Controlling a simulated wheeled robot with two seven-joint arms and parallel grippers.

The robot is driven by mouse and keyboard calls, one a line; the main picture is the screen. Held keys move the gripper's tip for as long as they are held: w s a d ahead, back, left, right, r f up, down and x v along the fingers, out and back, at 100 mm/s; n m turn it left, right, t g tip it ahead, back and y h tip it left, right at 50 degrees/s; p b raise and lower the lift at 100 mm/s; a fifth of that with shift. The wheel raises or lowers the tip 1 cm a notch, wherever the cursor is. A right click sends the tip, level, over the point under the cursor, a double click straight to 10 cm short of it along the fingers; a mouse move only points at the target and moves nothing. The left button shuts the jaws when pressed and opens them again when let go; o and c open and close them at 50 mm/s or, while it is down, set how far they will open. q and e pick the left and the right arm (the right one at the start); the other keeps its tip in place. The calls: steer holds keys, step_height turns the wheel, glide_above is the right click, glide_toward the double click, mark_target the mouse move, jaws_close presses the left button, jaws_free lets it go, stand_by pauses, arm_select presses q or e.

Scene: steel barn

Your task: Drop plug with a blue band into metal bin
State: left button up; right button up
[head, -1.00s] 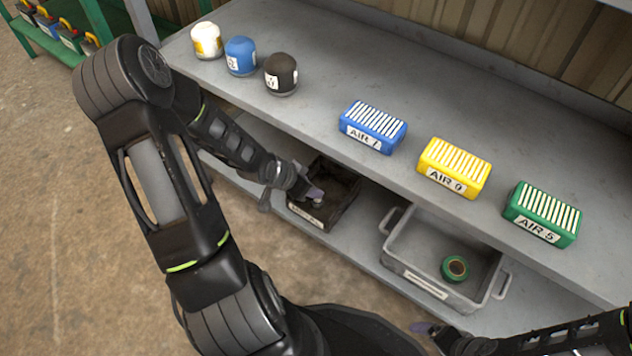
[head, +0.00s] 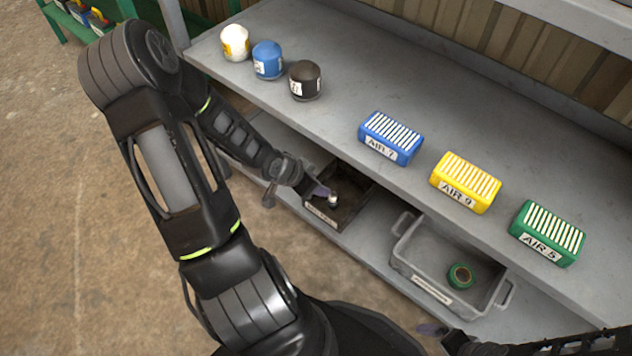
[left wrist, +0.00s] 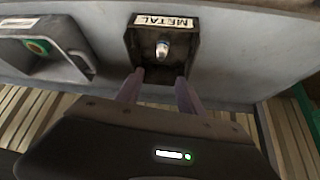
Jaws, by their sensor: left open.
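The metal bin (head: 312,212) is a small dark box on the lower shelf; its METAL label (left wrist: 165,21) reads upside down in the left wrist view. A small silvery plug (head: 333,200) shows within the bin's outline, and also in the left wrist view (left wrist: 162,49). A blue band on it is too small to make out clearly. My left gripper (left wrist: 160,76) is open, its purple fingers apart at the bin's edge, with the plug beyond the tips and clear of them. My right gripper (head: 432,330) shows only partly at the bottom; its jaws are unclear.
A grey bin (head: 412,262) holding a green ring (head: 460,276) stands right of the metal bin. The upper shelf (head: 330,45) is above, with blue (head: 391,137), yellow (head: 466,183) and green (head: 548,232) filter boxes and three capped canisters (head: 268,60).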

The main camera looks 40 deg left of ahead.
arm_select(q)
steer(key=shift+d, duration=0.1)
steer(key=d+f+n+g+h, duration=0.1)
steer(key=d+f+h, duration=0.1)
steer(key=d, duration=0.7)
steer(key=d+f+n+h, duration=0.1)
steer(key=d+f, duration=0.2)
steer(key=d, duration=0.5)
steer(key=s+d+f+n+g, duration=0.2)
steer(key=s+d+f+g, duration=0.2)
steer(key=s+d, duration=0.6)
steer(key=shift+s+d+f, duration=0.25)
steer(key=shift+d+f, duration=0.55)
steer(key=shift+f, duration=0.1)
